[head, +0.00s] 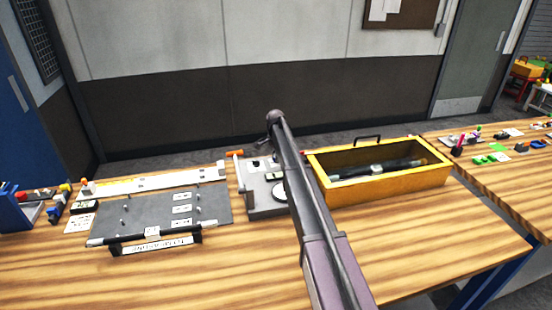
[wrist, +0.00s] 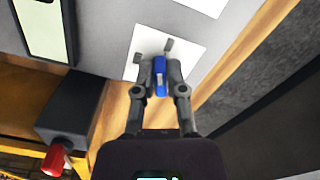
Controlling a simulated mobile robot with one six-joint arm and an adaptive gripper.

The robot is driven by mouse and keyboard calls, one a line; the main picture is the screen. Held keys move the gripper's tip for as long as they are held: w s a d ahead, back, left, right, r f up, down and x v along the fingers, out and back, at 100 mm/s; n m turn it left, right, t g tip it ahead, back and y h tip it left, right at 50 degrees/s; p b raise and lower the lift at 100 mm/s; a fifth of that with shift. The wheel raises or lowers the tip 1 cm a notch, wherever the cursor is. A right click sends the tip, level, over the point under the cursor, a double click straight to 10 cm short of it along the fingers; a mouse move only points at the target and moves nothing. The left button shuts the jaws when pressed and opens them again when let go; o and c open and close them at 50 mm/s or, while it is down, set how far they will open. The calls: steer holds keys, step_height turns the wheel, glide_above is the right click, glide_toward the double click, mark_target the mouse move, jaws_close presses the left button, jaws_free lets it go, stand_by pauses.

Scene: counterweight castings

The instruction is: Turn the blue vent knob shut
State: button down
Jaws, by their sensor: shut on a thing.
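The blue vent knob (wrist: 159,76) shows in the wrist view as a narrow upright bar over a white square plate (wrist: 188,52) on a grey panel. My gripper (wrist: 160,72) has its two dark fingers closed on either side of the knob. In the head view the grey panel (head: 266,211) is on the wooden table, and my arm hides the knob and gripper there.
A yellow open box (head: 390,190) with a dark bar inside stands right of the panel. A grey board (head: 200,207) with pegs lies to the left. A red knob on a dark block (wrist: 58,158) is at lower left in the wrist view.

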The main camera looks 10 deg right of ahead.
steer(key=shift+m, duration=2.3)
steer(key=c, duration=0.7)
jaws_free()
steer(key=shift+w, duration=0.1)
steer(key=shift+n, duration=0.3)
